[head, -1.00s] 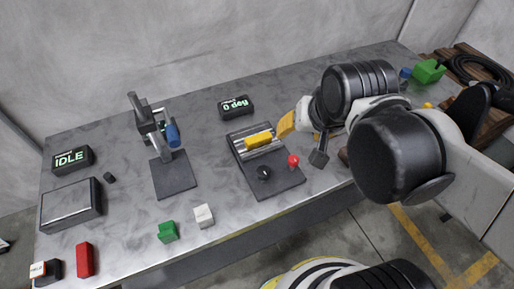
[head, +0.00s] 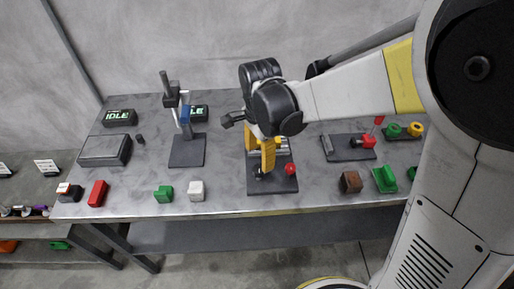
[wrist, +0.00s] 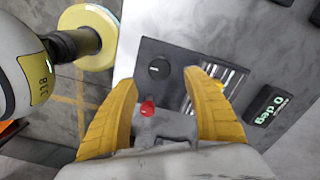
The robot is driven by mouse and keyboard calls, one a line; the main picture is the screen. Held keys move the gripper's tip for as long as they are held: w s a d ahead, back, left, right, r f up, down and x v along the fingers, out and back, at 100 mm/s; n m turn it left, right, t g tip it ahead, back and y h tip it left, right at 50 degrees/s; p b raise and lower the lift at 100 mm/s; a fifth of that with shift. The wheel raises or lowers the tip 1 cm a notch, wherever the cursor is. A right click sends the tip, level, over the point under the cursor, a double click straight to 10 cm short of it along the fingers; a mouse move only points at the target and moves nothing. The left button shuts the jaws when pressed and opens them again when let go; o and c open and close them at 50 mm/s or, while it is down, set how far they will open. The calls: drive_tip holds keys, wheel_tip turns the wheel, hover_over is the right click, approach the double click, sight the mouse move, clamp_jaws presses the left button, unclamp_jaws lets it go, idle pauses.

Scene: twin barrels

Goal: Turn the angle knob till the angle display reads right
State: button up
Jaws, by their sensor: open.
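The fixture plate (head: 284,186) is dark and carries a black knob (wrist: 159,68) and a red ball-topped knob (wrist: 147,108). The red knob also shows in the head view (head: 290,169). I take the black one as the angle knob. My gripper (wrist: 161,80) is open above the plate, its yellow fingers pointing down on either side of the black knob in the wrist view. It touches nothing that I can make out. A yellow workpiece is mostly hidden behind one finger.
A press stand (head: 187,150) stands left of the fixture. Green (head: 163,194) and white (head: 196,191) blocks lie near the front edge. A brown block (head: 350,182) and a second fixture (head: 348,147) lie to the right. Bare bench (head: 225,170) shows left of the plate.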

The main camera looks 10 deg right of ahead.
sight(259, 168)
wheel_tip(259, 168, down, 6)
drive_tip(key=shift+f+b, duration=0.2)
drive_tip(key=shift+b, duration=0.75)
drive_tip(key=c, duration=1.2)
